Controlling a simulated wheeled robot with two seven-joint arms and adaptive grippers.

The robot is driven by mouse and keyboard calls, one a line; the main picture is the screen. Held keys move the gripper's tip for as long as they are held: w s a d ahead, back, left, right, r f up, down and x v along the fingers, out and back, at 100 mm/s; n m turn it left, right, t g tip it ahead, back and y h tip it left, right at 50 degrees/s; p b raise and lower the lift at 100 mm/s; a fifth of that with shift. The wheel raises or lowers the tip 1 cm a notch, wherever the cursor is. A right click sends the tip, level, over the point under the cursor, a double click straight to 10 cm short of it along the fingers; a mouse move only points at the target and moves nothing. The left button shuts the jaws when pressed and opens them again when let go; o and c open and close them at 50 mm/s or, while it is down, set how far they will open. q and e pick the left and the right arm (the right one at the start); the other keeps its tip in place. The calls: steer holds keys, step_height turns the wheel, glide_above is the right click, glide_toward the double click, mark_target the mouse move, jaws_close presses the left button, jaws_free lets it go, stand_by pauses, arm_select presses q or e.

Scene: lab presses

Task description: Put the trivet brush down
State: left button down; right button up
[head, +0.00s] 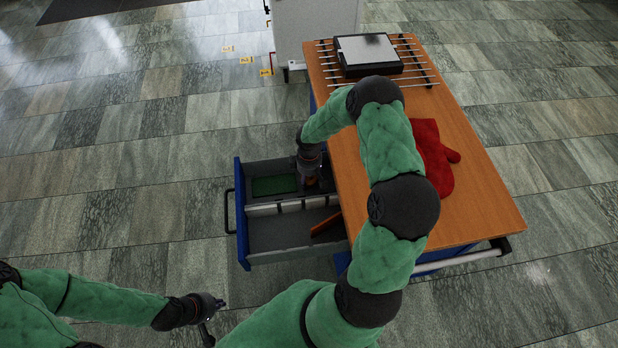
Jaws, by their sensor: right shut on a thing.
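My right gripper (312,180) reaches over the table's left edge and down into the far compartment of the open drawer (258,259). It is shut on a small orange-brown thing (311,182), which appears to be the trivet brush. Most of it is hidden by the gripper, and I cannot tell whether it touches the drawer floor. Another orange-brown piece (325,224) lies tilted in the near compartment, against the right side. My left gripper (212,322) is low at the lower left, away from the drawer; its fingers are too small to judge.
A green pad (274,186) lies in the far compartment, and a light divider (290,206) crosses the drawer. On the wooden table (480,205) are a red mitt (430,160) and a rack of rods with a black-and-grey plate (367,50). A white cabinet (318,25) stands behind.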

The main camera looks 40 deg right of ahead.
steer(key=o, duration=1.2)
steer(key=shift+f, duration=0.1)
step_height(320, 180, up, 12)
steer(key=p, duration=0.4)
steer(key=shift+r, duration=0.2)
